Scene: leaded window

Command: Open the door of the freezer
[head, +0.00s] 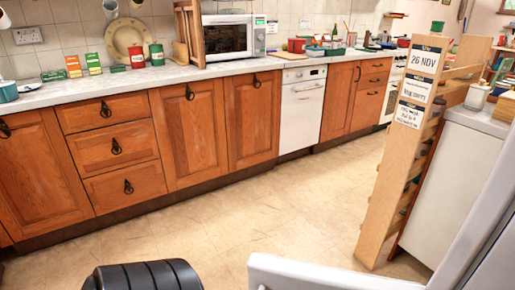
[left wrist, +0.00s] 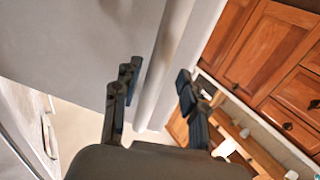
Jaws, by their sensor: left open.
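In the left wrist view a large smooth grey panel (left wrist: 80,45), which looks like the freezer door, fills the upper left. A long rounded pale bar (left wrist: 172,50), which looks like its handle, runs down along the panel's right edge. My left gripper (left wrist: 160,75) is open, with one dark finger on each side of the bar in the picture. I cannot tell whether either finger touches it. In the head view a pale grey panel (head: 478,240) shows at the lower right; I cannot tell whether it is the same door. My right gripper is not in view.
Wooden cabinets (head: 195,130) and a white dishwasher-like appliance (head: 302,108) line the far wall under a counter with a microwave (head: 228,38). A wooden rack with notes (head: 400,150) stands at the right. The tiled floor (head: 250,215) between is clear.

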